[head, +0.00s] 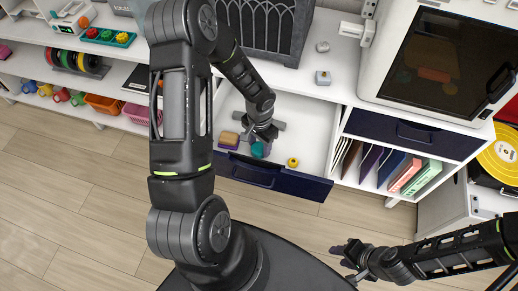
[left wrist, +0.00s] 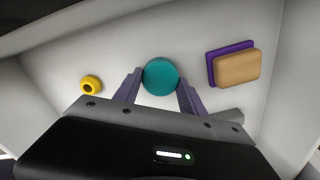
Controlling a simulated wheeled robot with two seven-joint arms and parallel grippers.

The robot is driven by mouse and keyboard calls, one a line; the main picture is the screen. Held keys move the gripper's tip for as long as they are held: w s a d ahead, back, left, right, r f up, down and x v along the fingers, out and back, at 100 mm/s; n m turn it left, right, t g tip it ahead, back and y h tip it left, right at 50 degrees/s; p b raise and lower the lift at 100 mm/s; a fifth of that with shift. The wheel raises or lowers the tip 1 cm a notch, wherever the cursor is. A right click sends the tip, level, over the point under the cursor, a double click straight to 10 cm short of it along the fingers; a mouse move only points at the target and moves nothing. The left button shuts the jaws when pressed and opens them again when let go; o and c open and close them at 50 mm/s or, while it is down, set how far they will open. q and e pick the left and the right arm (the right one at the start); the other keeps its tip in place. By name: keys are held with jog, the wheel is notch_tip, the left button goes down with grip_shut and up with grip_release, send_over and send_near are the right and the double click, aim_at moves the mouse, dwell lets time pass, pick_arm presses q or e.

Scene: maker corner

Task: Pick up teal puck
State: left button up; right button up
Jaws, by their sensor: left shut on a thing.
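The teal puck (head: 257,150) is round and lies inside an open drawer (head: 303,130). In the left wrist view the teal puck (left wrist: 160,76) sits between the two fingers of my left gripper (left wrist: 159,82), which touch it on both sides. My left gripper (head: 262,138) reaches down into the drawer and is shut on the puck. My right gripper (head: 350,258) is out over the floor at the lower right, away from the drawer. Its fingers are small and dark, and I cannot tell how far apart they are.
In the drawer, a yellow ring-like piece (left wrist: 91,85) lies on one side of the puck. A tan block (left wrist: 237,67) on a purple one (left wrist: 214,78) lies on the other. The drawer's dark blue front (head: 290,185) is pulled out. A white enclosed machine (head: 375,60) stands above right.

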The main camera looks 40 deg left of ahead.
aim_at(260, 147)
pick_arm(q)
grip_shut()
jog(key=shift+r, duration=0.1)
notch_tip(260, 147, up, 10)
dwell(0.5)
dwell(0.4)
jog(key=w+d+f+n, duration=0.1)
jog(key=w+d, duration=0.5)
jog(key=d, duration=0.6)
jog(key=shift+d+f+n, duration=0.25)
jog(key=shift+f+n, duration=0.05)
jog(key=shift+f, duration=0.2)
jog(key=shift+w, duration=0.1)
